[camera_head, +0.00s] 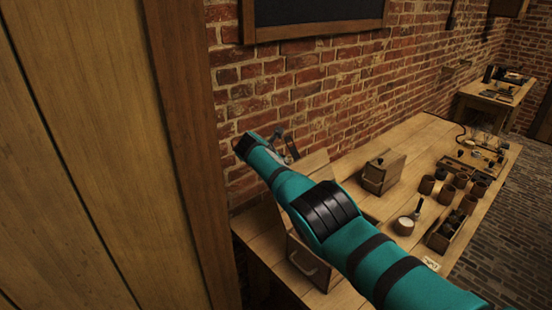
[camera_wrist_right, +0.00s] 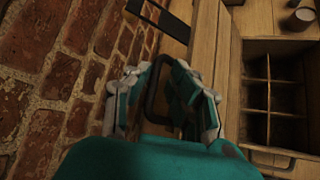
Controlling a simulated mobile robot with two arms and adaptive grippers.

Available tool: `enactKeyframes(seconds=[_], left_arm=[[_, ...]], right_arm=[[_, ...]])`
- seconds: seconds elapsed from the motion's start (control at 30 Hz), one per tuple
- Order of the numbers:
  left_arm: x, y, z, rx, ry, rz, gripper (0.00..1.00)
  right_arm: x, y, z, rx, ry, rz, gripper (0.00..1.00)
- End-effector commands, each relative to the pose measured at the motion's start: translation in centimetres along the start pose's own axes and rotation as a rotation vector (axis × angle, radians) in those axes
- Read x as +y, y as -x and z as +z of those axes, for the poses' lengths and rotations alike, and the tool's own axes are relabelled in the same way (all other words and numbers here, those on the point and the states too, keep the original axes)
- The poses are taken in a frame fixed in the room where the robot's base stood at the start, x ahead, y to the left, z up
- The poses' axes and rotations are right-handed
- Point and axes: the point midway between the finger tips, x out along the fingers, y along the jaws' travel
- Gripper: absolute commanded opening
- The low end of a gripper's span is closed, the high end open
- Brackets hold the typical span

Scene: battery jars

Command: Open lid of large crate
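The large crate (camera_head: 318,272) stands at the near left of the workbench, partly hidden behind my right arm. In the right wrist view its open box (camera_wrist_right: 285,46) shows several empty compartments. Its wooden lid (camera_wrist_right: 209,50) stands raised, seen nearly edge-on, between the box and the brick wall; in the head view part of the lid (camera_head: 313,163) shows behind my arm. My right gripper (camera_wrist_right: 158,85) is at the lid's dark handle (camera_wrist_right: 151,95), with its fingers apart on either side of it. My left gripper is not in view.
A smaller wooden crate (camera_head: 383,172) stands further along the workbench (camera_head: 425,150). Several dark jars (camera_head: 446,194), a pale-topped jar (camera_head: 404,226) and a divided tray (camera_head: 441,238) stand to its right. The brick wall (camera_head: 290,90) is close behind the lid.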

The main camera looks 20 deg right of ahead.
Motion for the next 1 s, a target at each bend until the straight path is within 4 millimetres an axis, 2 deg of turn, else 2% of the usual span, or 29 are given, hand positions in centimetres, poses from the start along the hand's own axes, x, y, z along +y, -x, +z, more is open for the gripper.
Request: enactKeyframes(seconds=[0.23,0.47,0.67,0.9,1.0], left_arm=[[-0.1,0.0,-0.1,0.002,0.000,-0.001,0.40],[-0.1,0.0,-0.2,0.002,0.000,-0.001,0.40],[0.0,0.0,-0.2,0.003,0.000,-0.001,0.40],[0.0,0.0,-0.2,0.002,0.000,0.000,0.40],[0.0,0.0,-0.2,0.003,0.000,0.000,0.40]], right_arm=[[-0.1,0.4,-0.3,0.002,-0.001,-0.004,0.19],[-0.2,2.1,-0.2,0.002,-0.001,-0.003,0.19],[-0.1,5.1,-0.2,0.003,-0.001,0.000,0.19],[0.0,9.7,-0.1,0.001,0.001,0.001,0.19],[0.1,11.0,-0.1,0.000,0.000,0.001,0.19]])
